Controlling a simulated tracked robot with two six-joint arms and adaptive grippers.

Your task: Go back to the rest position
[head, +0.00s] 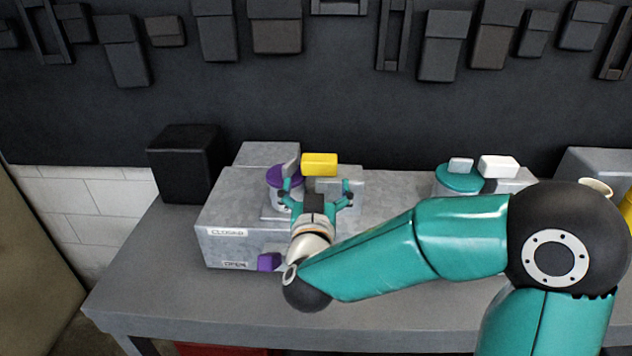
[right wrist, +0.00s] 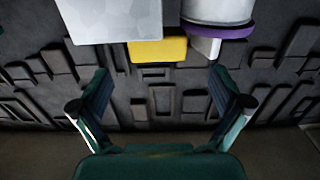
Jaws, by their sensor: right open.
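My right gripper (head: 318,190) is open, with its two fingers spread wide and nothing seen between them. It is over the grey metal box (head: 215,215) on the bench, close to a yellow block (head: 319,164) and a purple-topped round part (head: 284,176). In the right wrist view the open fingers (right wrist: 160,98) frame the yellow block (right wrist: 158,50), and the purple-rimmed part (right wrist: 218,30) is at upper right. Part of the grey box is hidden behind my right arm. My left gripper is not in view.
A black cube (head: 183,165) stands at the bench's left. A teal-topped round part (head: 458,180) and a white block (head: 498,167) are to the right. A purple block (head: 269,262) sits at the box's front. The bench's left front (head: 150,290) is clear. Dark tools hang on the wall.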

